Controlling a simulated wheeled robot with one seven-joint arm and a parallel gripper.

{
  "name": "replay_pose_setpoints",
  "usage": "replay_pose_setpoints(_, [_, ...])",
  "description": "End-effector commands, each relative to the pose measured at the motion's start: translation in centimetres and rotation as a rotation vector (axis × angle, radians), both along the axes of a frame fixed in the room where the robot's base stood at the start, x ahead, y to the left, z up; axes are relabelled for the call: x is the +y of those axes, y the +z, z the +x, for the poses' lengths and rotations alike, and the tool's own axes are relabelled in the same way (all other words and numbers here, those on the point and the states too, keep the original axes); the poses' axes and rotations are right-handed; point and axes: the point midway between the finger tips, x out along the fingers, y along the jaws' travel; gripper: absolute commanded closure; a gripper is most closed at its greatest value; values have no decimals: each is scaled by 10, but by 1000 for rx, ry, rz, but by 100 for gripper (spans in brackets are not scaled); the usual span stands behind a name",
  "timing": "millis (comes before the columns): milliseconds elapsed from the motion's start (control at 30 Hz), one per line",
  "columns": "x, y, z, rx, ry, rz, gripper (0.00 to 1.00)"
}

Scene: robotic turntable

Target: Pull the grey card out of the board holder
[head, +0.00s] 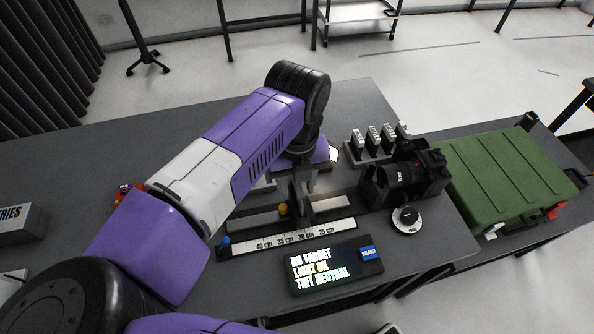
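My gripper (305,186) hangs from my purple and white arm over the bench device at the middle. It is small and dark in the head view, and I cannot tell whether its fingers are open or shut. Below it are light grey bars and a rail with a white centimetre scale (291,236) along its front. The arm's end covers much of the area behind the rail. I cannot clearly make out the grey card or the board holder there. A small white patch (333,155) shows just right of the purple wrist. The display (334,266) reads "NO TARGET, LIGHT OK, TINT NEUTRAL".
A black camera (405,175) stands right of the rail, with a round dial (406,219) in front. Several small upright blocks (374,141) sit in a rack behind it. A green case (510,185) lies at the right. The dark bench is clear at the back left.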

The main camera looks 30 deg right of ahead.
Motion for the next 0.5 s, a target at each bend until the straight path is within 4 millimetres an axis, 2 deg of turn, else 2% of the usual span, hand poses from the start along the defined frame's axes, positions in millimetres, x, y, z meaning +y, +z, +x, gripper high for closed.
replay_pose_setpoints(200, [0,-13,0,0,-1,0,60])
replay_pose_setpoints(467, [0,-14,0,-1,-2,0,60])
replay_pose_setpoints(500, [0,-14,0,-1,-2,0,68])
